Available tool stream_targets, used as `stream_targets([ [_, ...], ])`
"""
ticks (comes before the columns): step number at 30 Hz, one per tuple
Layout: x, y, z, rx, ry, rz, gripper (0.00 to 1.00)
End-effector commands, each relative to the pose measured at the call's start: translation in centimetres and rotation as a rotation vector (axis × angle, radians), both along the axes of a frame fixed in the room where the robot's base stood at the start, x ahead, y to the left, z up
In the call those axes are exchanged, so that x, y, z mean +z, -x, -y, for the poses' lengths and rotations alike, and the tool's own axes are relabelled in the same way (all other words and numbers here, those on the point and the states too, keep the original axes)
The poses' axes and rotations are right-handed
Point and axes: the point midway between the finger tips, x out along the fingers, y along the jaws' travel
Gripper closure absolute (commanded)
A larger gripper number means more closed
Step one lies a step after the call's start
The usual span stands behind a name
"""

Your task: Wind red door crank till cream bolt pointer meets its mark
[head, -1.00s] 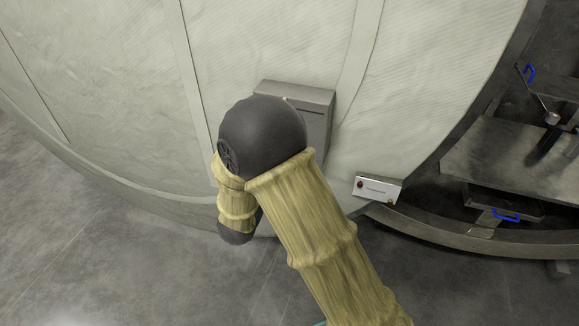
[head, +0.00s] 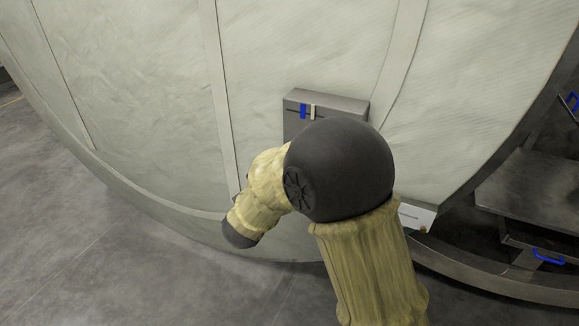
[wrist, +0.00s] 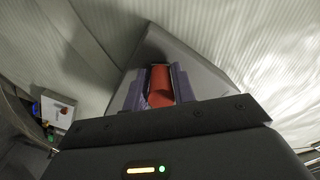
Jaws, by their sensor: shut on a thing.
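The red crank (wrist: 160,92) shows in the wrist view between the purple-grey fingers of my gripper (wrist: 160,77), which is shut on it. In the head view my own arm hides the crank and gripper. The grey door box (head: 345,103) shows above my arm's dark joint, with a dark slot across its upper face. The cream pointer (head: 313,112) stands upright at this slot. A blue mark (head: 303,111) sits just left of it, with a narrow gap between them.
The large pale quilted door (head: 130,110) fills most of the head view. A small white labelled box (head: 415,217) is at its lower right edge, partly behind my arm. A metal bench (head: 530,205) with blue handles stands at the right. Grey floor is open at lower left.

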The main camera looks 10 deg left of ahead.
Motion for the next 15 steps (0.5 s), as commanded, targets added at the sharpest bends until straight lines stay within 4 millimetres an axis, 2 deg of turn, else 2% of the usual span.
stream_targets([
  [5, 0.39, -0.02, -0.09, 0.002, 0.001, 0.008, 1.0],
  [6, 0.37, -0.02, -0.09, 0.002, 0.002, 0.007, 0.7],
  [8, 0.32, -0.02, -0.07, 0.001, 0.002, 0.007, 0.58],
  [9, 0.28, -0.02, -0.05, 0.001, 0.002, 0.005, 0.56],
  [15, 0.12, -0.03, 0.01, 0.0, 0.002, 0.002, 0.56],
])
